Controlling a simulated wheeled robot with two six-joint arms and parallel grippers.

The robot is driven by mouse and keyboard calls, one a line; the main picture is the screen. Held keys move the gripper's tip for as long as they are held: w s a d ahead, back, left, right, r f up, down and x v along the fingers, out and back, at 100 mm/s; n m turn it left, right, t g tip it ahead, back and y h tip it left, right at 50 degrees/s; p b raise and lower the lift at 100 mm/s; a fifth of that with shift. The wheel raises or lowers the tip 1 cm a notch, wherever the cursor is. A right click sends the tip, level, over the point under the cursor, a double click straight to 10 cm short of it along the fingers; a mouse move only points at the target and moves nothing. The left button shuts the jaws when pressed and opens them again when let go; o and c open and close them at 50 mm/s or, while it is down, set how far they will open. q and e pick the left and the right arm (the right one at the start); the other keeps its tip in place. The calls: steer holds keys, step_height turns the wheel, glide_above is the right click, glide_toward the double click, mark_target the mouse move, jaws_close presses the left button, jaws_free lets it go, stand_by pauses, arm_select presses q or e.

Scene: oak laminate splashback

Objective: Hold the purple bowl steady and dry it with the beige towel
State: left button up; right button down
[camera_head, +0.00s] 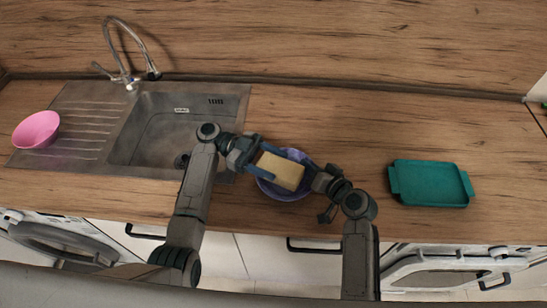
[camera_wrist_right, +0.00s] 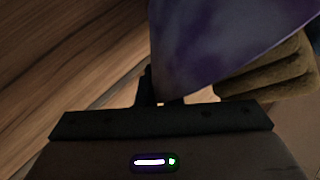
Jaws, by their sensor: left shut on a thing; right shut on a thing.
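The purple bowl (camera_head: 268,189) is on the counter right of the sink, largely covered by the beige towel and my grippers. In the right wrist view the bowl (camera_wrist_right: 215,40) fills the upper middle. The folded beige towel (camera_head: 281,171) lies over the bowl's opening, and its folds show beside the bowl in the right wrist view (camera_wrist_right: 275,72). My left gripper (camera_head: 264,168) is shut on the towel. My right gripper (camera_head: 315,181) is shut on the bowl's right rim. I cannot tell exactly where the towel touches the bowl.
A steel sink (camera_head: 153,133) with a tap (camera_head: 130,80) is on the left. A pink bowl (camera_head: 37,130) stands on its drainboard. A teal tray (camera_head: 430,183) lies to the right on the wooden counter (camera_head: 350,115). The counter behind the purple bowl is clear.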

arm_select(q)
steer(key=shift+s+a, duration=0.1)
steer(key=shift+s, duration=0.1)
arm_select(e)
steer(key=shift+f, duration=0.15)
arm_select(q)
steer(key=shift+w+d+f, duration=0.1)
steer(key=shift+w+d, duration=0.15)
steer(key=shift+w, duration=0.35)
steer(key=shift+w+d, duration=0.25)
steer(key=shift+w, duration=0.35)
steer(key=shift+s+a, duration=0.25)
steer(key=shift+s, duration=0.35)
steer(key=shift+s+a, duration=0.25)
steer(key=shift+s, duration=0.35)
steer(key=shift+w+d, duration=0.25)
steer(key=shift+w, duration=0.35)
steer(key=shift+w+d, duration=0.25)
steer(key=shift+w, duration=0.35)
arm_select(e)
steer(key=shift+s, duration=0.1)
stand_by(1.8)
arm_select(q)
step_height(320, 180, up, 12)
steer(key=s, duration=0.1)
steer(key=shift+a+r, duration=0.2)
steer(key=shift+a, duration=0.05)
stand_by(0.8)
steer(key=shift+s, duration=0.1)
